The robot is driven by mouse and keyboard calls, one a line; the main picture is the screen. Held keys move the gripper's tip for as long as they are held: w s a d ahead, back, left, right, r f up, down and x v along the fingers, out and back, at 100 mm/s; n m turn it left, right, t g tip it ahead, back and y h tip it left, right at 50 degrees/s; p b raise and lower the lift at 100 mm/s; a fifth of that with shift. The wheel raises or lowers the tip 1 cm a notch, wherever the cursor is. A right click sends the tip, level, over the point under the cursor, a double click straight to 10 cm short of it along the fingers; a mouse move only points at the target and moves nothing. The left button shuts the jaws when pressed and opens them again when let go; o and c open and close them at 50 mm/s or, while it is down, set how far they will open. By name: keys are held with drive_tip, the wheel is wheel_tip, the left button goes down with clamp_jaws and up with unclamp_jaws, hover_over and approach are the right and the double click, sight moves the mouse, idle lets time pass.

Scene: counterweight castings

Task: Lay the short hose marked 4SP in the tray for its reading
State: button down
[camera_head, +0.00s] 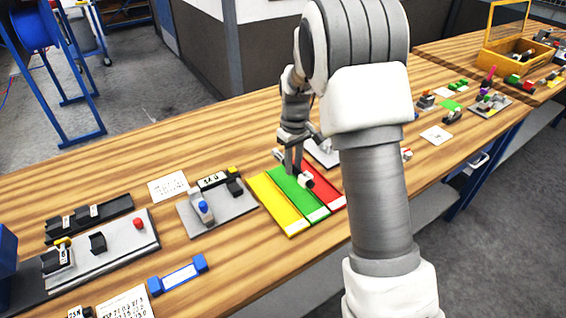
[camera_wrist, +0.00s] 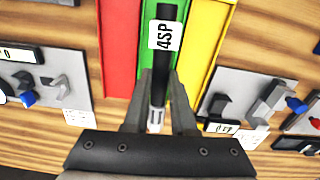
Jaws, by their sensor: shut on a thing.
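My gripper (camera_head: 293,160) is shut on the short black hose (camera_head: 306,181), which has a white label. In the wrist view the label on the hose (camera_wrist: 166,60) reads 4SP, and the gripper (camera_wrist: 160,105) grips its near end. The hose lies lengthwise over the green tray (camera_wrist: 150,12); I cannot tell whether it touches the tray. The green tray (camera_head: 318,212) sits between the yellow tray (camera_head: 275,203) and the red tray (camera_head: 331,199). The red tray (camera_wrist: 117,50) and yellow tray (camera_wrist: 200,45) flank it in the wrist view.
A grey plate with a display and a blue-knobbed fixture (camera_head: 218,210) stands left of the trays. Another grey plate (camera_wrist: 70,62) lies beside the red tray. A white card (camera_head: 168,186) and a blue-ended bar (camera_head: 178,275) lie further left.

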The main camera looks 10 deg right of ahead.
sight(294, 190)
drive_tip(key=shift+d+f+m, duration=0.1)
drive_tip(key=shift+d+m, duration=0.1)
drive_tip(key=shift+m, duration=0.2)
drive_tip(key=shift+f+b, duration=1.9)
drive_tip(key=shift+f, duration=0.9)
drive_tip(key=shift+f+b, duration=0.4)
drive_tip(key=shift+f, duration=0.3)
drive_tip(key=c, duration=0.7)
unclamp_jaws()
drive_tip(key=shift+o, duration=0.2)
drive_tip(key=shift+r+p, duration=2.35)
drive_tip(key=shift+r, duration=1.15)
